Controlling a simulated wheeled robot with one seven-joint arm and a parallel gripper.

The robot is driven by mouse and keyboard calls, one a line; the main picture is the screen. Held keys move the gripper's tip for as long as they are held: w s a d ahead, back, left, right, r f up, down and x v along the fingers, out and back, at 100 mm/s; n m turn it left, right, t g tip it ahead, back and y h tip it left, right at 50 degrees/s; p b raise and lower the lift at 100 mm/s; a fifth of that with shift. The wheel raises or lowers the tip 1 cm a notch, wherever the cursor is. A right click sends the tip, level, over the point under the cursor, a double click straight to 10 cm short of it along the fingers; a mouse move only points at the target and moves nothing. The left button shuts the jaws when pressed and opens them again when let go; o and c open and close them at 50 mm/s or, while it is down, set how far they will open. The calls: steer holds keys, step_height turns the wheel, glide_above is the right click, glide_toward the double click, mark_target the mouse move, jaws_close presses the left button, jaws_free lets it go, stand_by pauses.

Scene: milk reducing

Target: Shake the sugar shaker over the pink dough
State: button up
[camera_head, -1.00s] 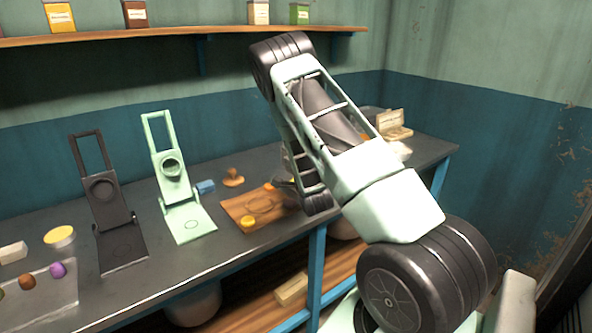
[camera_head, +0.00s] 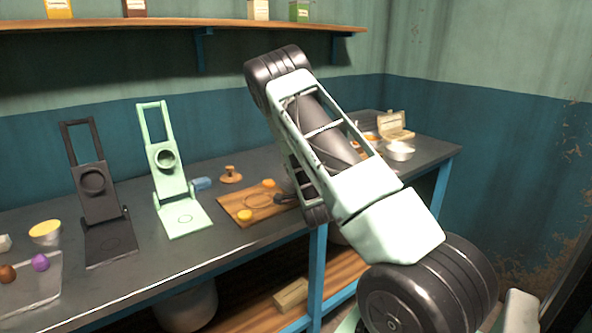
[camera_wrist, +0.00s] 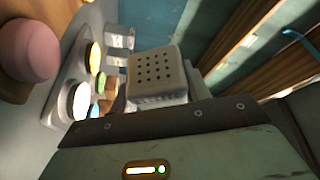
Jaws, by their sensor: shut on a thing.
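The sugar shaker (camera_wrist: 156,70), a pale grey block with a grid of holes in its top, shows in the middle of the wrist view. My gripper (camera_wrist: 158,102) is shut on it, and the holed face is turned toward the wrist camera. A rounded pink lump (camera_wrist: 32,50), which looks like the pink dough, is at the upper left of the wrist view, apart from the shaker. In the head view my arm hides the gripper and shaker, and I cannot make out the pink dough there.
A wooden board (camera_head: 240,207) with yellow pieces lies on the dark table beside my arm. A mint press (camera_head: 180,205) and a black press (camera_head: 100,215) stand left of it. A tray (camera_head: 45,290) with dough balls is at far left. A metal bowl (camera_head: 399,151) stands behind my arm.

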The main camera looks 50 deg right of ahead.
steer(key=shift+r+p, duration=0.8)
steer(key=shift+r, duration=0.75)
step_height(320, 180, down, 3)
steer(key=b, duration=0.4)
steer(key=shift+f, duration=0.2)
step_height(320, 180, up, 3)
steer(key=shift+r+p, duration=0.2)
steer(key=shift+p, duration=0.55)
step_height(320, 180, down, 3)
steer(key=b, duration=0.4)
steer(key=shift+f, duration=0.15)
step_height(320, 180, up, 3)
steer(key=shift+r+p, duration=0.2)
steer(key=shift+p, duration=0.4)
step_height(320, 180, down, 4)
steer(key=b, duration=0.4)
steer(key=shift+r, duration=0.4)
